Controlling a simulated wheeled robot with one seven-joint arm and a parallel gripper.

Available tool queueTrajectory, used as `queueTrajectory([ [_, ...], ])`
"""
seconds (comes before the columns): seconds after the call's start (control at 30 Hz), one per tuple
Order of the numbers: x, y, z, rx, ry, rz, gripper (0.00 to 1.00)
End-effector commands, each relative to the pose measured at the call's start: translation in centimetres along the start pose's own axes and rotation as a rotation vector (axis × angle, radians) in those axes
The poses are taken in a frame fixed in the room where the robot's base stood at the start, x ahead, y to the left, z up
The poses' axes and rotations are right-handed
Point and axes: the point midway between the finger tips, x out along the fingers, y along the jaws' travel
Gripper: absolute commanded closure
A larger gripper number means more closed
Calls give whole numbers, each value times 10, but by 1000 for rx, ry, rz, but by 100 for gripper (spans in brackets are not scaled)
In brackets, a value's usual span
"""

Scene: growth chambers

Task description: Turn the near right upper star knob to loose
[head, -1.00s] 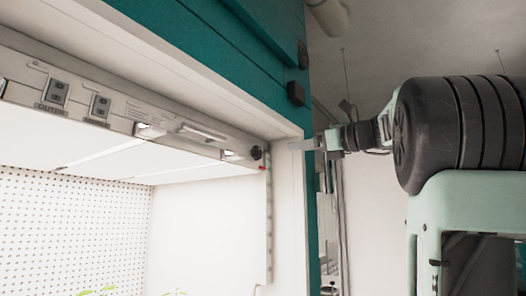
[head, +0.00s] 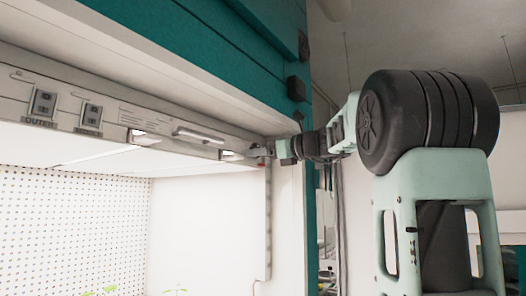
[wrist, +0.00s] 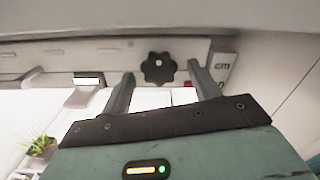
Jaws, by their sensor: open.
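The black star knob (wrist: 158,68) sits on the pale rail under the chamber's top edge, near the right end. In the wrist view it appears between my two finger tips, with a gap on each side. My gripper (wrist: 161,71) is open and empty. In the head view my gripper (head: 268,151) reaches in from the right to the rail's right end and largely hides the knob. I cannot tell whether the fingers reach over the knob's depth.
The chamber's right wall and a vertical slotted strip (head: 268,225) stand close to my gripper. A teal frame (head: 215,50) runs above. Plants (wrist: 40,146) grow below.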

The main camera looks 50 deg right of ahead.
Motion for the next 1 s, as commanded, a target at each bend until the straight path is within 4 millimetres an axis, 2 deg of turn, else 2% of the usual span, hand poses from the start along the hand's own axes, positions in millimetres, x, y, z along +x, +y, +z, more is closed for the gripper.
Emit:
queueTrajectory([
  [0.07, 0, 0, 0, 0, 0, 0, 39],
  [0.2, 0, 0, 0, 0, 0, 0, 78],
  [0.23, 0, 0, 0, 0, 0, 0, 83],
  [0.67, 0, 0, -2, -69, -1, 0, 83],
  [1.0, 0, 0, -5, -330, -2, 0, 83],
])
